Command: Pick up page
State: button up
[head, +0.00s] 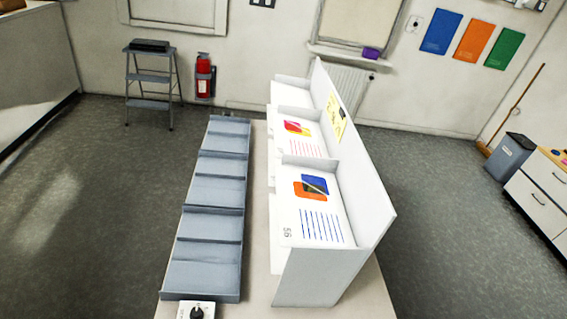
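A page (318,210) with blue and orange shapes, blue lines and a number that looks like 56 lies in the nearest bay of a white divided rack (322,277). A second page (299,134) with red and yellow shapes and red lines lies in the bay behind it. The farthest bay (292,93) shows a plain white surface; I cannot tell if a page lies there. My gripper is not in view.
The rack stands on a pale table (262,268) beside a long grey tray (205,272) with several compartments, which look empty. A white box with a black knob (196,311) sits at the near edge. A step stool (150,77) and a drawer cabinet (540,208) stand farther off. Grey floor is clear on both sides.

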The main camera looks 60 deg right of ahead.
aim_at(311, 210)
jog(key=z, duration=0.35)
jog(key=i, duration=0.95)
jog(key=z, duration=0.6)
